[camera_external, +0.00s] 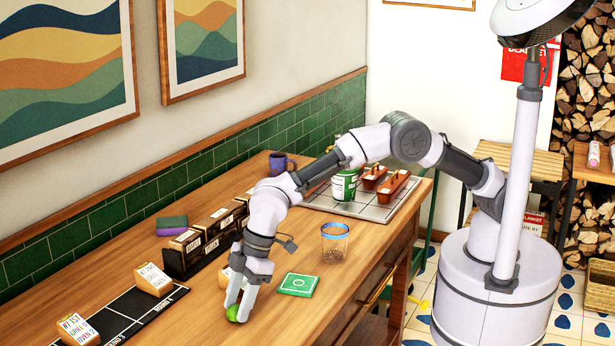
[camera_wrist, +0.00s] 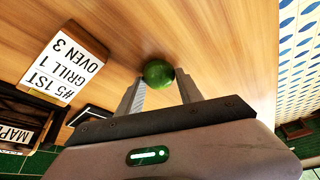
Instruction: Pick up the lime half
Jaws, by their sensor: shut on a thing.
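The lime half (camera_external: 233,313) is a small green rounded piece at the front of the wooden counter. In the wrist view the lime half (camera_wrist: 158,73) shows its dark green rind between the fingertips. My gripper (camera_external: 238,304) points down at the counter and is shut on the lime half. In the wrist view both fingers of my gripper (camera_wrist: 160,82) reach its sides. I cannot tell whether the lime half touches the wood or is slightly raised. Its cut face is not visible.
A green square coaster (camera_external: 298,285) and a clear glass with a blue rim (camera_external: 335,240) stand to the right. An order block (camera_wrist: 62,66) stands close by, left in the wrist view. A black board (camera_external: 128,318) lies left. The counter's front edge is near.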

